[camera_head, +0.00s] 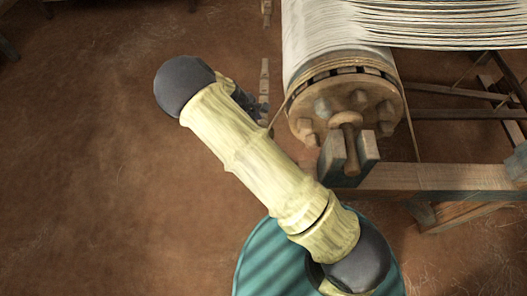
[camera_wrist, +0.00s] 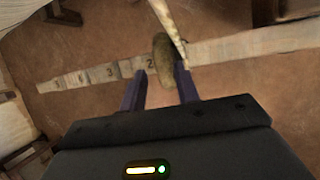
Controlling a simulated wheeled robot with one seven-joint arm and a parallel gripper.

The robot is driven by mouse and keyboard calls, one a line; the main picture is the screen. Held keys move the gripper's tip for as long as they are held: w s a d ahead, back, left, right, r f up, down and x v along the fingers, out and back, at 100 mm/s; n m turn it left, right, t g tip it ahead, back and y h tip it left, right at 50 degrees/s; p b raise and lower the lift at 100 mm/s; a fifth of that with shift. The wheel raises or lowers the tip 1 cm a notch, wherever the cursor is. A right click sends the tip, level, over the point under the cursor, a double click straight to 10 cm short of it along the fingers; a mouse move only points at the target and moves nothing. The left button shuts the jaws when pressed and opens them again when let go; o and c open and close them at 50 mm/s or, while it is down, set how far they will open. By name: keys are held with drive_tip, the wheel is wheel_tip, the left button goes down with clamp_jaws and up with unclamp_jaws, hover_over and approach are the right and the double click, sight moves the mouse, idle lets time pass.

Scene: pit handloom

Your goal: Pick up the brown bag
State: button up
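In the wrist view, a small olive-brown rounded thing (camera_wrist: 163,55) shows just ahead of and between my fingertips; it may be the brown bag, but I cannot be sure. My gripper (camera_wrist: 161,72) has its two dark blue fingers apart. A gap shows between the left finger and the brown thing; the right finger appears very close to it, and I cannot tell whether they touch. In the head view, my pale yellow arm hides most of my gripper, and I make out no clear brown bag.
A loom roller (camera_head: 345,95) wound with pale threads stands right of my arm on a wooden frame (camera_head: 450,178). A pale strip with numbers (camera_wrist: 100,74) crosses behind the brown thing in the wrist view. The brown floor (camera_head: 90,180) at left is mostly clear.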

drive_tip(key=shift+d+f, duration=0.2)
drive_tip(key=shift+f, duration=0.1)
drive_tip(key=x, duration=0.4)
drive_tip(key=shift+s+d+f, duration=0.1)
drive_tip(key=shift+d+f, duration=0.05)
drive_tip(key=shift+f, duration=0.1)
drive_tip(key=shift+c, duration=0.3)
clamp_jaws()
drive_tip(key=shift+r, duration=0.15)
idle(1.0)
